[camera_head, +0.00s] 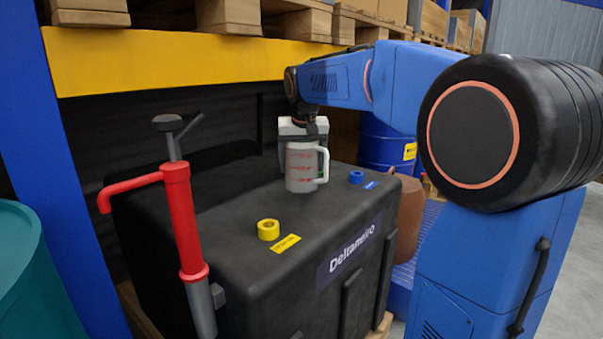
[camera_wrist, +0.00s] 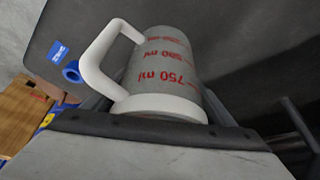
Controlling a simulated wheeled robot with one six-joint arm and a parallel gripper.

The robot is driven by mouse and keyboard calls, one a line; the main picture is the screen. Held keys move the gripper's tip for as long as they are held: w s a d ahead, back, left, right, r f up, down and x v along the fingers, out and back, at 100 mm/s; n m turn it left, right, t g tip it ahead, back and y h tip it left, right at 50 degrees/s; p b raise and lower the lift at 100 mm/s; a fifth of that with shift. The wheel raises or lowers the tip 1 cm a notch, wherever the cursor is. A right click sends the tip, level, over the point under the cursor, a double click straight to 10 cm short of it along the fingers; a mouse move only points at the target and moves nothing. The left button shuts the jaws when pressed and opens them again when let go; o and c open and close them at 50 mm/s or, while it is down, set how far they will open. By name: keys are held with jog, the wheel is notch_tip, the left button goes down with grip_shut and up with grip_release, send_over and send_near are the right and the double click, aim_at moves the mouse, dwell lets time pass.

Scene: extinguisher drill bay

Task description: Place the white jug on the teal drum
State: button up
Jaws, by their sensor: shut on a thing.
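The white jug (camera_head: 302,167) has a handle on its right and red markings, and is upright in the head view. My gripper (camera_head: 303,128) is shut on it from behind and above. The jug also shows in the wrist view (camera_wrist: 165,70), between the gripper fingers, with its handle to the left. In the head view it is at the top of the black tank; I cannot tell whether its base touches the tank. A teal drum (camera_head: 35,285) is partly in view at the lower left edge; its upper rim shows.
The black tank (camera_head: 225,225) carries a yellow ring cap (camera_head: 268,229) and a blue cap (camera_head: 356,177). A red hand pump (camera_head: 180,220) stands between tank and drum. A blue rack post (camera_head: 50,130) and yellow beam (camera_head: 170,58) are close by. A blue drum (camera_head: 385,146) stands behind.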

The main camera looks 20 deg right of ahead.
aim_at(302, 172)
jog(key=shift+f, duration=1.45)
jog(key=shift+f, duration=0.1)
jog(key=o, duration=1.1)
